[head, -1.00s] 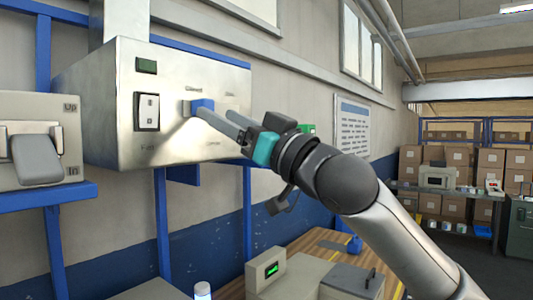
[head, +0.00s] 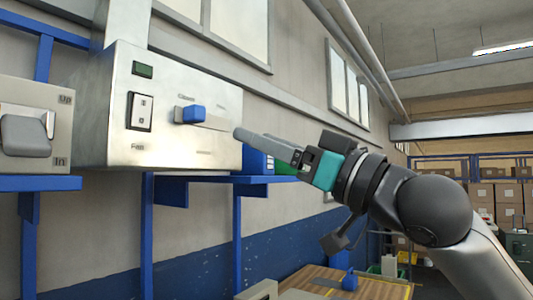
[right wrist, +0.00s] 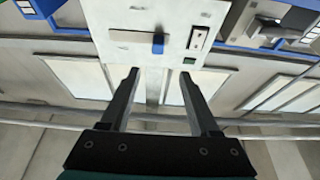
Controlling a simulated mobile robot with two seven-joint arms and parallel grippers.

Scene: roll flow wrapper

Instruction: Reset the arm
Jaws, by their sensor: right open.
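My right gripper (head: 262,143) is raised in front of the metal control box (head: 165,160) in the head view. Its fingers point left toward the box and hold nothing. In the right wrist view the gripper (right wrist: 167,75) has its two fingers spread wide apart. The blue slider knob (head: 193,114) on the box face is just left of the fingertips, with a gap between them. The knob also shows in the right wrist view (right wrist: 158,44), beyond the fingers. My left gripper is in neither view.
A Fan rocker switch (head: 141,112) and a dark green panel (head: 143,70) are on the box. A beige unit with a grey lever (head: 26,137) stands on a blue shelf (head: 40,184) at the left. A wooden table (head: 325,280) is below.

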